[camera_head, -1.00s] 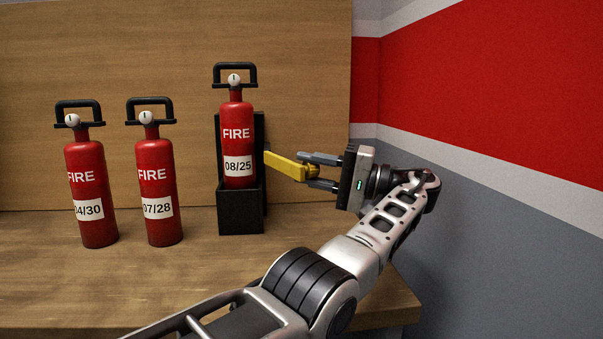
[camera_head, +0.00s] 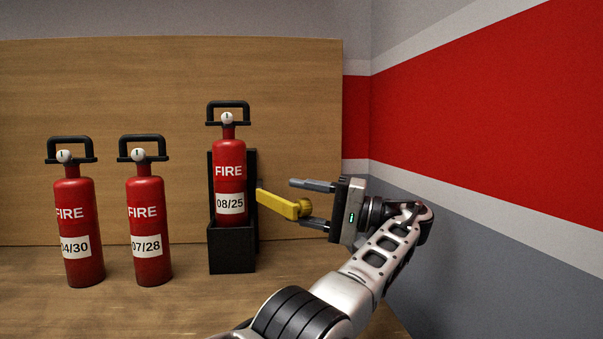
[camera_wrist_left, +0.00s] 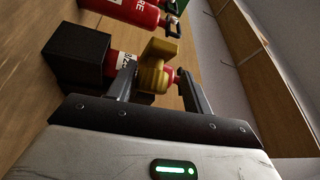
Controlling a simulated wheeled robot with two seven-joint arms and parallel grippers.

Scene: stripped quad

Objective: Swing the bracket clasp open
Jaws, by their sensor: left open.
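The black bracket (camera_head: 232,250) stands on the wooden bench with a red fire extinguisher (camera_head: 229,165) labelled 08/25 upright in it. The yellow clasp (camera_head: 280,203) sticks out to the right from the bracket's right side, clear of the extinguisher's front. My left gripper (camera_head: 296,202) is open at the clasp's free end, with one finger above and one below it in the head view. The left wrist view shows the clasp (camera_wrist_left: 155,70) between the spread fingers, with a gap to at least the right finger. My right gripper is not in view.
Two more extinguishers, labelled 04/30 (camera_head: 78,225) and 07/28 (camera_head: 149,225), stand on the bench left of the bracket. A wooden back panel (camera_head: 120,85) is behind. A red, white and grey wall (camera_head: 480,110) rises at the right.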

